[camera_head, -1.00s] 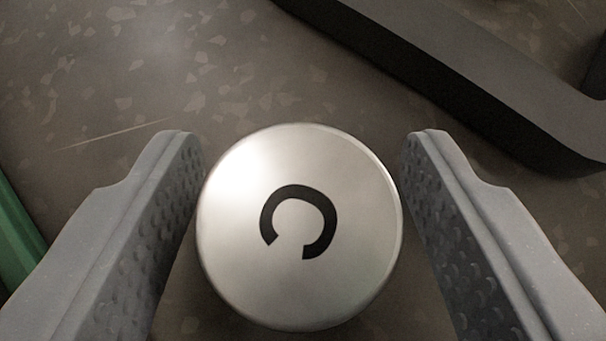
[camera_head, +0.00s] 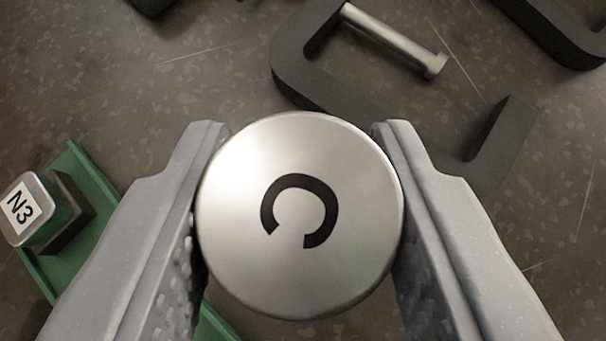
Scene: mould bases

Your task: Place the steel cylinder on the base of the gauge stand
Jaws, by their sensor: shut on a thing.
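The steel cylinder (camera_head: 300,270) is seen from above, with a black letter C on its round top. My gripper (camera_head: 300,205) is shut on the cylinder, one grey finger on each side. The surface below looks farther off, so the cylinder is held above it. I cannot make out a gauge stand for certain in this view.
A dark C-shaped frame with a steel screw (camera_head: 395,40) lies ahead, right of centre. Another dark piece (camera_head: 550,25) is at the top right.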

